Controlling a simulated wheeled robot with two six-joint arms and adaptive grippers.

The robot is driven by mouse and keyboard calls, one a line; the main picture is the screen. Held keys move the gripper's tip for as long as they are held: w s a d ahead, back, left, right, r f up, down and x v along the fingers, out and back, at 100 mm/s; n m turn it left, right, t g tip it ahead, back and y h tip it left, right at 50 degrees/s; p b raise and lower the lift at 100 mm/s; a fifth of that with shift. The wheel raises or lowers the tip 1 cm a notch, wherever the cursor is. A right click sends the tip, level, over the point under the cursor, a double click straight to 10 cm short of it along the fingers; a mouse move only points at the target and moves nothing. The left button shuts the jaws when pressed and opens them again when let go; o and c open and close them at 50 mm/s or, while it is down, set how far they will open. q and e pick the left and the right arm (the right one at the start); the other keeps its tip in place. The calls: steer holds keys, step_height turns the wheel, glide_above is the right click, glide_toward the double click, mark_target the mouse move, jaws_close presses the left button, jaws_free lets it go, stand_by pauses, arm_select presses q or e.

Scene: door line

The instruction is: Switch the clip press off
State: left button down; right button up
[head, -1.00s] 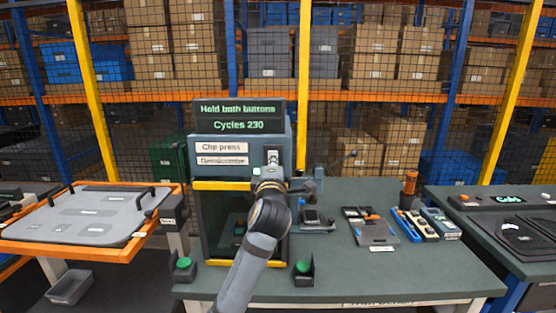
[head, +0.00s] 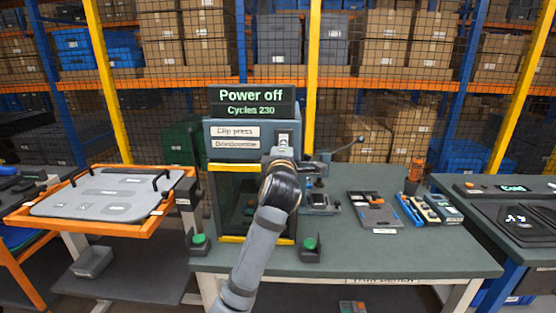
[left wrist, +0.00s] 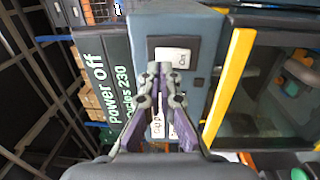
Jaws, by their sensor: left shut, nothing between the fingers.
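The clip press (head: 212,140) stands on the bench, with labels on its front. Its display (head: 251,102) reads "Power off" and "Cycles 230". Its white power switch (head: 283,139) sits at the upper right of the front and also shows in the left wrist view (left wrist: 176,57) on a dark plate. My left gripper (left wrist: 161,70) is shut and empty, its tips just at the edge of the switch; I cannot tell whether they touch it. In the head view my left wrist hides the tips. My right gripper is in neither view.
Two green buttons, left (head: 199,240) and right (head: 310,244), flank the press's base. A small fixture (head: 320,203) stands right of the press, with tools and a grey tray (head: 380,214) further right. An orange-framed table (head: 90,225) is at left. The bench front right is clear.

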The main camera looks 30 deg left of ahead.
arm_select(q)
steer(key=r+b+v, duration=0.2)
steer(key=v, duration=0.8)
steer(key=shift+s+d+r+b, duration=0.2)
steer(key=shift+s+b, duration=0.15)
steer(key=shift+s, duration=0.05)
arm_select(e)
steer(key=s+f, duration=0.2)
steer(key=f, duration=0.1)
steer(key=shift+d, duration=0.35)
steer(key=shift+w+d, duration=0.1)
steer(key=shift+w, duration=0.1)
